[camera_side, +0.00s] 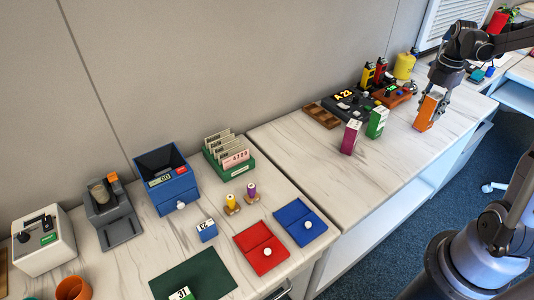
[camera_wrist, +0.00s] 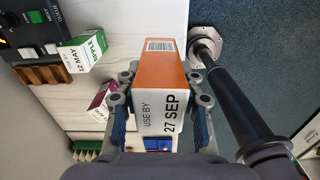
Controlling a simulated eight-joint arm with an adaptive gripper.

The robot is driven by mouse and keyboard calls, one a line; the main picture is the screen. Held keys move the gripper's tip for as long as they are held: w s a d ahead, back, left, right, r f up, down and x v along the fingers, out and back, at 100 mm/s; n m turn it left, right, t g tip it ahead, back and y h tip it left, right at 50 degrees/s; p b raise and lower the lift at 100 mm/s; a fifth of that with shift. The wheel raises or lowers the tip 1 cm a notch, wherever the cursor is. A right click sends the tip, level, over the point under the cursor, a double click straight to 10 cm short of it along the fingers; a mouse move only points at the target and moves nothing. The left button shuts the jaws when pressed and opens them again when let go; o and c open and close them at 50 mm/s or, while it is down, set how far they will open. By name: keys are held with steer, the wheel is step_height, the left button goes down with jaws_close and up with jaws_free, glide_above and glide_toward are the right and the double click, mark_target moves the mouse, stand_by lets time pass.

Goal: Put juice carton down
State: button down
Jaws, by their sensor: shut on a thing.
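My gripper (camera_side: 438,97) is shut on an orange juice carton (camera_side: 426,114), upright or slightly tilted at the right part of the far counter. In the wrist view the carton (camera_wrist: 160,72) sits between my gripper's fingers (camera_wrist: 160,98); its pale face reads "USE BY 27 SEP". I cannot tell whether its base touches the counter. A green carton (camera_side: 377,122), marked "APPLE" and "12 MAY" in the wrist view (camera_wrist: 84,53), stands left of it. A purple carton (camera_side: 351,137) stands further left and shows partly in the wrist view (camera_wrist: 101,102).
Behind the cartons are a brown slotted tray (camera_side: 321,115), a black device (camera_side: 341,104) showing "A 23" and a yellow canister (camera_side: 404,66). The counter (camera_side: 385,165) in front is clear. Its front edge drops to blue carpet. The near counter holds boxes and red and blue trays.

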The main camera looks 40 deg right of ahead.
steer(key=w+d+f, duration=0.1)
steer(key=w+d, duration=0.2)
steer(key=d, duration=1)
steer(key=shift+n, duration=0.3)
steer(key=shift+w+a+f, duration=0.35)
steer(key=shift+w+f, duration=1.6)
steer(key=shift+w+a+f, duration=0.35)
steer(key=shift+w+f, duration=1.55)
steer(key=shift+f, duration=0.05)
steer(key=shift+w+a+f, duration=0.35)
steer(key=shift+w+f, duration=1.6)
steer(key=shift+f, duration=0.1)
steer(key=c, duration=0.8)
jaws_free()
steer(key=shift+c, duration=0.2)
